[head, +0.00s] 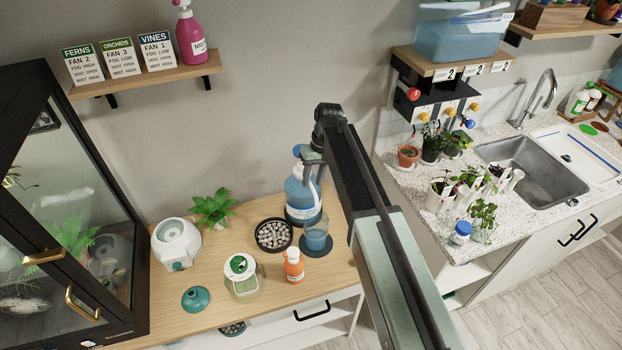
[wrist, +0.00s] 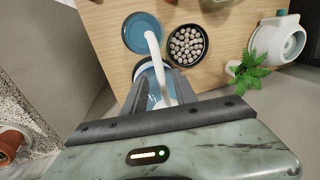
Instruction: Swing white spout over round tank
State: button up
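The white spout (wrist: 154,55) curves between my gripper's fingers in the wrist view. Its tip lies over the near edge of a round blue tank (wrist: 136,32); how far above it is unclear. In the head view the round tank (head: 316,238) stands on a dark round base on the wooden counter. A large blue bottle (head: 302,200) stands behind it. My gripper (wrist: 160,76) is open, with a finger on each side of the spout and gaps beside it. In the head view my gripper (head: 312,172) is above and beside the bottle; the spout is hidden there.
A black bowl of pebbles (head: 274,236) stands just left of the tank. An orange bottle (head: 293,266), a green-lidded jar (head: 240,268), a fern (head: 214,207) and a white humidifier (head: 176,243) stand nearby. A sink counter (head: 410,178) lies to the right.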

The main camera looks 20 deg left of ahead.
notch_tip(320, 180, up, 8)
jog(key=w+d+p, duration=0.1)
jog(key=p, duration=0.6)
jog(key=shift+d+f, duration=0.15)
jog(key=shift+f, duration=0.05)
jog(key=shift+f, duration=0.1)
jog(key=w+d+f+m+b, duration=0.1)
jog(key=d+f+b, duration=0.3)
jog(key=d, duration=0.5)
jog(key=w+d+f+m+b, duration=0.15)
jog(key=d+f+b, duration=0.25)
jog(key=d, duration=0.4)
jog(key=s+d+f+m+h+b, duration=0.1)
jog(key=s+d+f+m+b, duration=0.1)
jog(key=s+d, duration=0.6)
jog(key=s+d+f+m+t+b, duration=0.1)
jog(key=s+d+f+m+b, duration=0.2)
jog(key=s+d, duration=0.5)
jog(key=shift+s+d+f+h, duration=0.25)
jog(key=shift+d+f+h, duration=0.25)
jog(key=shift+d, duration=2.35)
